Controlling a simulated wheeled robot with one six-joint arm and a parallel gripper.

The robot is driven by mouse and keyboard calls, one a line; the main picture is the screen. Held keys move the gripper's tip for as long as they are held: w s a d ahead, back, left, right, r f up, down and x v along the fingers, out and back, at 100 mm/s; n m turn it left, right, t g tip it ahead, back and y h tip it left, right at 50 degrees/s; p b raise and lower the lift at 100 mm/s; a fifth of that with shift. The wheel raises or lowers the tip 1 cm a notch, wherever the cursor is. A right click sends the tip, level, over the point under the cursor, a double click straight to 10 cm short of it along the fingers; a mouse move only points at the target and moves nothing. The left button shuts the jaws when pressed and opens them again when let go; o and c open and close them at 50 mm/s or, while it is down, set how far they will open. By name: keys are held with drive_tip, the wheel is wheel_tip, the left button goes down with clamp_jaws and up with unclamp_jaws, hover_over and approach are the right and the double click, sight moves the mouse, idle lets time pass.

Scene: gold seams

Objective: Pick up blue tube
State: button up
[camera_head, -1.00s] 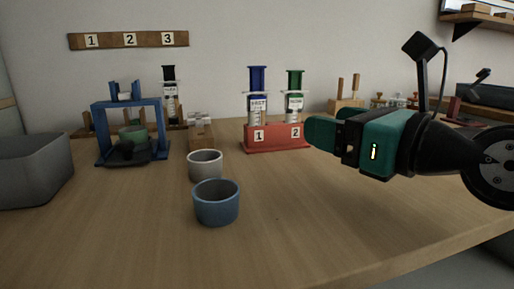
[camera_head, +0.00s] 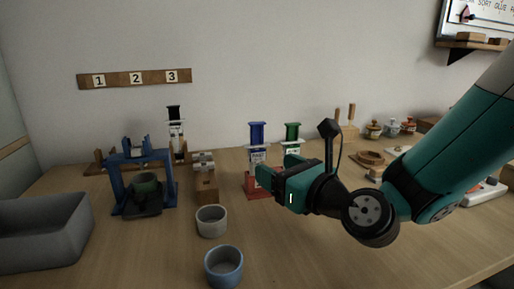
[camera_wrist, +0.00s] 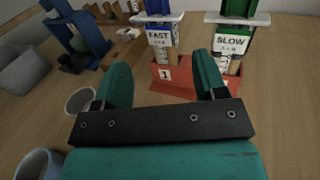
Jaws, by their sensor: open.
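The blue tube (camera_head: 257,144) is a syringe-like tube with a white label. It stands upright in slot 1 of a red holder (camera_head: 252,191). In the wrist view the blue tube (camera_wrist: 160,36) reads "FAST" and stands ahead of my open fingers, nearer the left one. A green tube (camera_head: 291,139), labelled "SLOW" in the wrist view, stands in the holder to its right. My gripper (camera_head: 275,172) is open and empty. In the head view it is in front of the holder and hides part of it. In the wrist view my gripper (camera_wrist: 161,82) points toward the holder, apart from both tubes.
A white cup (camera_head: 211,222) and a blue cup (camera_head: 224,268) stand on the table left of my gripper. A blue frame (camera_head: 117,190), a wooden block (camera_head: 205,182) and a grey bin (camera_head: 45,235) are further left. Several small jars stand at the back right.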

sight(258, 157)
drive_tip(key=shift+x, duration=0.8)
drive_tip(key=p+x, duration=0.1)
drive_tip(key=x, duration=0.1)
drive_tip(key=p+x, duration=0.2)
drive_tip(key=shift+w+r, duration=0.25)
drive_tip(key=shift+w, duration=0.05)
drive_tip(key=shift+w+a+f+p, duration=0.25)
drive_tip(key=shift+w+a+p, duration=0.05)
drive_tip(key=shift+w+p, duration=0.05)
drive_tip(key=c, duration=1)
